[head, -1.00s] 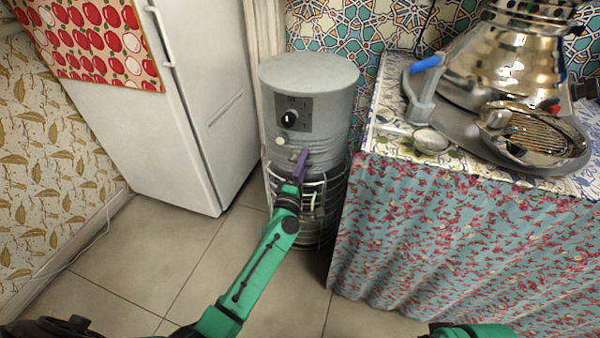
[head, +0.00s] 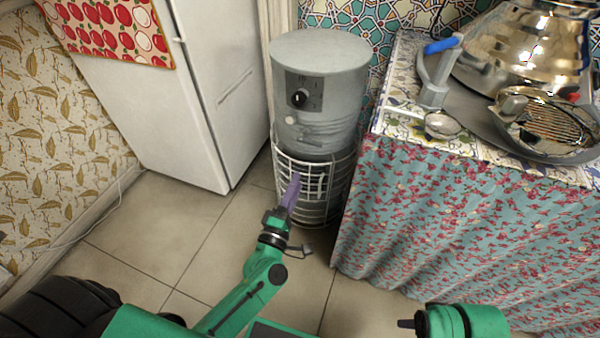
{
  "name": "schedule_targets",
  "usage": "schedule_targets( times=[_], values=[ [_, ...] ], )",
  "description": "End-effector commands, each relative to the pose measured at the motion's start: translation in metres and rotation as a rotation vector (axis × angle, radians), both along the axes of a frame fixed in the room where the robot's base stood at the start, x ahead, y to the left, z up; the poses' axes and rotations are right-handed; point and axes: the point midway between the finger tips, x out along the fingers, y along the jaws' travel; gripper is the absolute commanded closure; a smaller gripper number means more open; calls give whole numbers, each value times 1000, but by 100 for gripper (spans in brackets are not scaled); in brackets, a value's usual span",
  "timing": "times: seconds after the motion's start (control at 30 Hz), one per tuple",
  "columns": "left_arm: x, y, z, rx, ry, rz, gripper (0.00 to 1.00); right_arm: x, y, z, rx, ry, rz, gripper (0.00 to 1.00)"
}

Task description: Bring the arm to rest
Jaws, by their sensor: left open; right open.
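My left arm (head: 250,290) reaches in from the bottom of the head view. Its gripper (head: 290,192) is open, with a purple finger pointing up in front of the white wire cage of the grey cylinder. Nothing shows held in it. It appears apart from the cage, but the gap is hard to judge. Part of my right arm (head: 465,321) shows at the bottom right edge.
A grey cylinder (head: 330,70) with a dial stands above a wire cage (head: 325,205). A white fridge (head: 215,60) is on the left. On the right, a cloth-skirted counter (head: 450,215) carries a samovar (head: 530,45) and a tray. Tiled floor (head: 150,235) is free in front.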

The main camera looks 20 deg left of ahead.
Motion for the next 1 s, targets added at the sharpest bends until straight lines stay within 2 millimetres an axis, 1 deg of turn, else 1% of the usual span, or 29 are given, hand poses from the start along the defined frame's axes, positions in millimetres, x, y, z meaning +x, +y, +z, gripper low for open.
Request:
schedule_targets(
  times=[0.17,0.27,0.37,0.4,0.43,0.47,0.5,0.53,0.6,0.73,0.83,0.9,1.0],
  values=[
    [0,0,0,1,1,-1,50,0,0,1,-1,1,2,50],
    [0,-9,-1,52,17,-40,50,-1,0,1,-2,0,4,50],
    [-4,-35,-8,236,78,-178,50,0,0,1,-2,1,3,50],
    [-9,-47,-15,352,118,-254,50,0,0,1,-2,1,3,50],
    [-15,-55,-22,450,152,-317,50,0,0,1,-2,1,3,50],
    [-22,-61,-31,554,192,-380,50,0,0,1,-2,1,3,50],
    [-33,-64,-45,686,248,-459,50,0,0,1,-1,1,2,50],
    [-42,-64,-55,779,291,-514,50,0,0,1,-1,1,2,50],
    [-63,-57,-76,962,389,-624,50,0,0,1,0,1,2,50],
    [-101,-30,-103,1207,562,-782,50,0,0,1,0,1,2,50],
    [-130,-5,-115,1341,691,-882,50,0,0,1,0,0,2,50],
    [-150,14,-120,1414,782,-948,50,0,0,1,0,0,2,50],
    [-180,40,-122,1499,915,-1038,50,0,0,1,0,0,2,50]
  ],
)
